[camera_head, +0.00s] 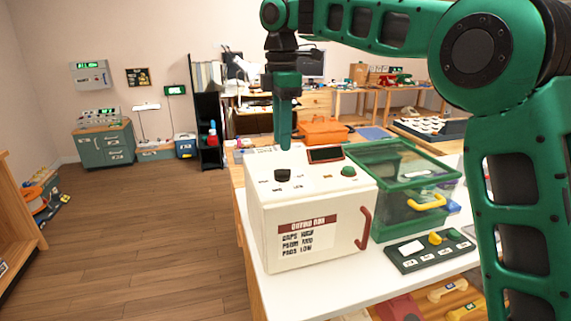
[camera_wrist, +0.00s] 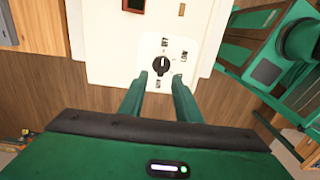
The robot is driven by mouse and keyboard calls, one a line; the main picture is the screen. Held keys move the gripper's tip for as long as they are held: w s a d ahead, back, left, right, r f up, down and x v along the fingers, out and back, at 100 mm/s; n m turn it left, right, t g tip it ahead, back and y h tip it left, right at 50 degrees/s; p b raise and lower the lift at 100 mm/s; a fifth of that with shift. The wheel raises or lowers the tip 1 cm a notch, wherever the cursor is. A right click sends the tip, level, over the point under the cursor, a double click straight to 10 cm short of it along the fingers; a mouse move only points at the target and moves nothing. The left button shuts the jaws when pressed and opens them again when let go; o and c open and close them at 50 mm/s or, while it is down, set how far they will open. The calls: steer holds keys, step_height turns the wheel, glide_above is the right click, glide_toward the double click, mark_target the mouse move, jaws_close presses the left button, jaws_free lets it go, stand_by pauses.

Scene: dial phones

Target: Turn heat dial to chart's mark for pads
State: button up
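A cream box-shaped machine (camera_head: 275,215) stands on the white table. Its front chart (camera_head: 307,236) has a red header and reads roughly "CAPS HIGH, PROM MED, PADS LOW". A black heat dial (camera_head: 282,174) sits on its top at the left. In the head view my gripper (camera_head: 285,143) points down above the top's back edge.
A green button (camera_head: 348,171) and a dark display (camera_head: 325,154) share the machine's top. A green clear-sided bin (camera_head: 400,180) with a yellow handle stands to the right. A dark panel (camera_head: 430,250) with a yellow knob lies in front of it. An orange case (camera_head: 324,131) is behind.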

mark_target(283, 169)
step_height(283, 169, down, 8)
steer(key=shift+r, duration=0.2)
stand_by(0.3)
steer(key=shift+r, duration=0.1)
jaws_close()
steer(key=shift+d, duration=0.1)
